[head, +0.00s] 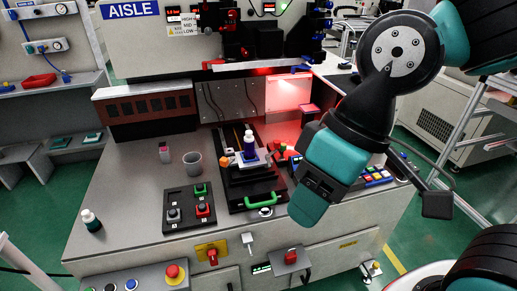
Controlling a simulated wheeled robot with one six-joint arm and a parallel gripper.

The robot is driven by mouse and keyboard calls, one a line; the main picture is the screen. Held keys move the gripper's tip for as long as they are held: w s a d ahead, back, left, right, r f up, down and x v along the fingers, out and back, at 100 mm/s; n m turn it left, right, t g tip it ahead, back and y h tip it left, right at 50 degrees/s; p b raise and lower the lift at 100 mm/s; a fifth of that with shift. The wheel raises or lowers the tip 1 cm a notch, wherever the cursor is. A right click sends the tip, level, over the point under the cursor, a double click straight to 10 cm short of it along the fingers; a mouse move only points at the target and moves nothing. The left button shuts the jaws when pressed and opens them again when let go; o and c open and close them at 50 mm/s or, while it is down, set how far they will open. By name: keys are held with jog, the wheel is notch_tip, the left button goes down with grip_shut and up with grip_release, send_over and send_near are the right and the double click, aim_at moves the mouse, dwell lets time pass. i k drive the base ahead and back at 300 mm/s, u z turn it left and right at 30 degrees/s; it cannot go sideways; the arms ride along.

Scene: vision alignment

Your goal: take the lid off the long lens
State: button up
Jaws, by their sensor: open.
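A dark blue upright cylinder (249,146), which looks like the long lens, stands on a small white plate on the black stage at the middle of the bench. My gripper (308,208) is at the end of the teal arm, to the right of and nearer than the stage. It is open and apart from the lens. Its fingers are hard to make out from here.
A dark bottle with a white top (91,221) stands at the bench's left. A grey cup (193,164) and a black button panel (188,207) are left of the stage. A green handle (261,201) is at its front. The left bench top is mostly clear.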

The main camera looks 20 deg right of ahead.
aim_at(248, 138)
jog(key=u, duration=0.2)
jog(key=i, duration=0.9)
jog(key=z, duration=0.25)
